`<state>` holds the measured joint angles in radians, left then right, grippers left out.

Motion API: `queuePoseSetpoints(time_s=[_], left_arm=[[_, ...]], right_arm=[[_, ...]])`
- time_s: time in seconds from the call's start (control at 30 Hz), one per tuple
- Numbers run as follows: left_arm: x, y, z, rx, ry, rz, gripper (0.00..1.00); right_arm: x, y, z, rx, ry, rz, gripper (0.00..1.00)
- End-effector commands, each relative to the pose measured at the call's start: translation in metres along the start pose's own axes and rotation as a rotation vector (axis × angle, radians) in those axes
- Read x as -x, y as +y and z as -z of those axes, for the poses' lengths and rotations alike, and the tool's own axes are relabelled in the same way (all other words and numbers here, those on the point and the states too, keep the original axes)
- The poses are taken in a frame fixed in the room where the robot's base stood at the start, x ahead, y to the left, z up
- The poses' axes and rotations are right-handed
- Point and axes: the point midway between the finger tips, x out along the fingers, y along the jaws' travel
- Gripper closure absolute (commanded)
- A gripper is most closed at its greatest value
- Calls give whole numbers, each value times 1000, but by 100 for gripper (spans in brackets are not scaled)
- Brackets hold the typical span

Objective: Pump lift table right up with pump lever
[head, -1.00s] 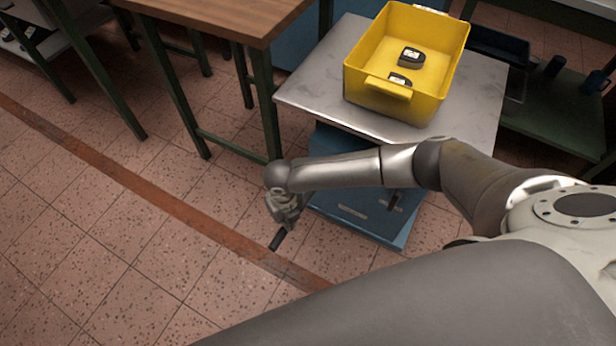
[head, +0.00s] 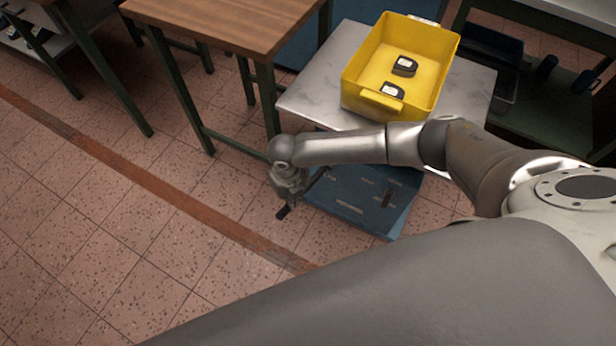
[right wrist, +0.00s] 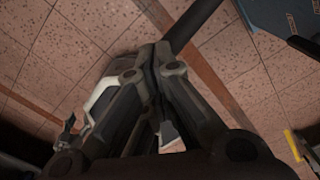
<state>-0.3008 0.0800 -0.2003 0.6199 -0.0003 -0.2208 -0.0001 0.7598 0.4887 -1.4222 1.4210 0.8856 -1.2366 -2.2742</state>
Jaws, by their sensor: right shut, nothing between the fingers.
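The lift table has a grey top (head: 310,100) and a blue base (head: 365,195). It stands right of centre in the head view, partly hidden by my right arm. The pump lever (head: 284,212) is a dark bar with its end low, left of the blue base. My right gripper (head: 289,188) is at the lever, near its end. In the right wrist view, the fingers (right wrist: 155,62) are shut, and the dark lever (right wrist: 193,22) runs just beyond their tips. I cannot tell whether they touch it. My left gripper is out of view.
A yellow bin (head: 357,75) with two dark items inside stands on the grey top. A wooden table (head: 215,25) with green legs is close on the left. A green shelf (head: 550,125) stands at the right. The tiled floor at left is clear.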

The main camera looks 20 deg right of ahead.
Motion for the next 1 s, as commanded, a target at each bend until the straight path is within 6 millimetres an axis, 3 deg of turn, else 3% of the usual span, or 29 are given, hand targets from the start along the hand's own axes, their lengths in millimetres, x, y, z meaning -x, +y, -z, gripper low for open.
queuePoseSetpoints(time_s=[0.47, 0.83, 1.0], left_arm=[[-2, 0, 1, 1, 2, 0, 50], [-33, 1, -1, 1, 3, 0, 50], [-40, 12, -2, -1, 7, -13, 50]], right_arm=[[-3, 0, 0, 0, 1, 0, 100], [-44, -1, 2, -1, 2, 2, 100], [-56, -1, 1, -1, 1, 3, 100]])
